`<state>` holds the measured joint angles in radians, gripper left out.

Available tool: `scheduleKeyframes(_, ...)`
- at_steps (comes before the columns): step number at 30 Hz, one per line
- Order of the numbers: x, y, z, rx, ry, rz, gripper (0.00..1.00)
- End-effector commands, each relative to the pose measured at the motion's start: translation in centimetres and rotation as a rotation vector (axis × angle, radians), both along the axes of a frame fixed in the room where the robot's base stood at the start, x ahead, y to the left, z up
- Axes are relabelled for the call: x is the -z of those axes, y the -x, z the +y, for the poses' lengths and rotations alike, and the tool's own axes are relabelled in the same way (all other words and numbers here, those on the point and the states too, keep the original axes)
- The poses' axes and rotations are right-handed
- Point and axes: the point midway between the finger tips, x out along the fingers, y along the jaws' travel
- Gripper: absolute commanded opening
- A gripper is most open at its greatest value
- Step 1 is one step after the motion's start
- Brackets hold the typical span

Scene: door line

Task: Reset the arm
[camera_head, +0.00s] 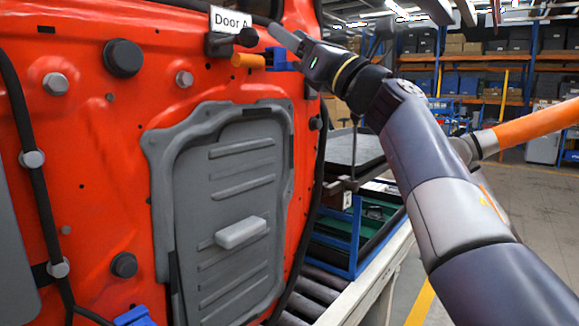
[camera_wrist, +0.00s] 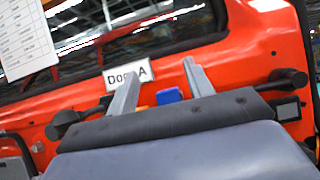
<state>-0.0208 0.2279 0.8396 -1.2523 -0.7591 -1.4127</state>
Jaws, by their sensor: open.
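My gripper (camera_head: 284,38) is at the upper middle of the head view, at the end of my raised arm, in front of the upper right edge of a red door (camera_head: 80,130). In the wrist view my gripper (camera_wrist: 160,86) shows two grey fingers spread apart with nothing between them. The "Door A" label (camera_head: 230,20) is on the door to the left of the fingers in the head view. The label also shows in the wrist view (camera_wrist: 143,72), partly hidden by the left finger. I cannot tell the exact gap between fingers and door.
A grey panel (camera_head: 232,150) with a light handle block (camera_head: 240,232) is on the door. An orange cylinder (camera_head: 248,61) and a blue clip (camera_head: 282,60) sit below the label. A roller conveyor (camera_head: 310,295) runs below. Open floor lies right, with shelves (camera_head: 480,70) behind.

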Motion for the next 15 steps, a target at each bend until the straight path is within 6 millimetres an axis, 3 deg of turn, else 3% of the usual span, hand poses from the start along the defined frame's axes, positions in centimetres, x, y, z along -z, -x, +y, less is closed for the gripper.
scheduleKeyframes(15,-1.36,-0.21,0.21,0.001,0.123,0.097,0.49)
